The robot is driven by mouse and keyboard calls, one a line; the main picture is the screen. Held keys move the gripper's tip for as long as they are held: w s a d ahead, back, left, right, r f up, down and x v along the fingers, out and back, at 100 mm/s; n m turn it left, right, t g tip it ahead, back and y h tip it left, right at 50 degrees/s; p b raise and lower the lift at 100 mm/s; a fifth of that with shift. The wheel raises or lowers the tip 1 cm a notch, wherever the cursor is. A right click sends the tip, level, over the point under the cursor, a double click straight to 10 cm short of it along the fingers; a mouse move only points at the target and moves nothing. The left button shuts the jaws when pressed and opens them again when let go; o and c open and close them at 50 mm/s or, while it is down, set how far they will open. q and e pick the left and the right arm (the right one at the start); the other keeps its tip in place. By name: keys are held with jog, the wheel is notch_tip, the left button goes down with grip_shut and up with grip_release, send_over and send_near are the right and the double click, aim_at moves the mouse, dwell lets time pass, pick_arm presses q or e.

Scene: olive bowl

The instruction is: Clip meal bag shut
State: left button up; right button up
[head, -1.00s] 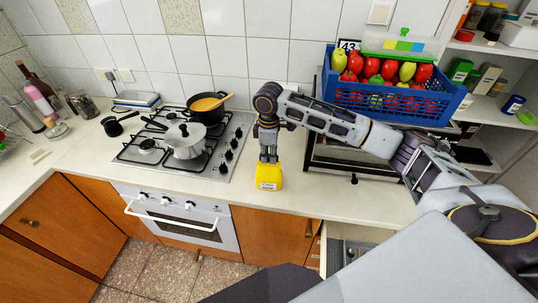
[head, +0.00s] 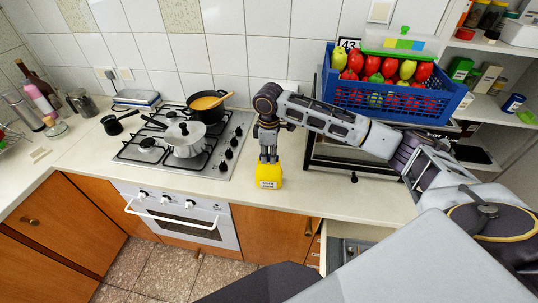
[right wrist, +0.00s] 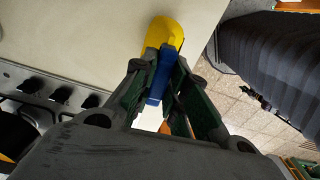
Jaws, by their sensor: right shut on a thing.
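The yellow meal bag (head: 268,176) stands upright on the counter near its front edge, right of the stove; its front carries a pale label. In the right wrist view the yellow bag (right wrist: 165,30) shows just beyond my fingertips. My right gripper (head: 268,157) points down at the bag's top. In the right wrist view my right gripper (right wrist: 163,65) is shut on a blue clip (right wrist: 160,78), which lies between the fingers and against the bag. Whether the clip closes over the bag's top I cannot tell. My left gripper is out of view.
A drawer (head: 345,243) is open below the counter. Bare counter surrounds the bag.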

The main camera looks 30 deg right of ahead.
jog(key=o, duration=0.7)
jog(key=o, duration=0.5)
jog(key=shift+o, duration=0.2)
jog(key=shift+r, duration=0.15)
jog(key=shift+r, duration=2.9)
jog(key=shift+f, duration=0.1)
